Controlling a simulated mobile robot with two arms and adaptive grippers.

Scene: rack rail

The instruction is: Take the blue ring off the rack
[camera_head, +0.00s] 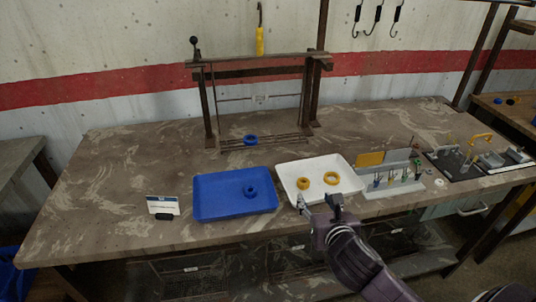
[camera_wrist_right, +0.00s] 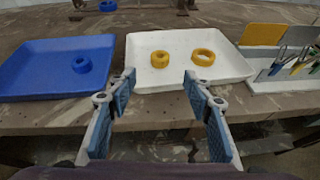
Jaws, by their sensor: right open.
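A blue ring (camera_head: 250,140) is at the foot of the dark metal rack (camera_head: 208,110), by its low wire rails; it also shows at the top edge of the right wrist view (camera_wrist_right: 107,6). Whether it rests on a rail or on the table I cannot tell. Another blue ring (camera_head: 250,190) lies in the blue tray (camera_head: 215,207). My right gripper (camera_head: 318,205) is open and empty at the front edge of the white tray (camera_head: 287,171); its two fingers (camera_wrist_right: 160,85) stand wide apart in the right wrist view. My left gripper is not in view.
Two yellow rings (camera_head: 303,183) lie in the white tray. A small sign (camera_head: 163,206) stands left of the blue tray. A grey holder with tools (camera_head: 393,188) stands right of the white tray. The table between trays and rack is clear.

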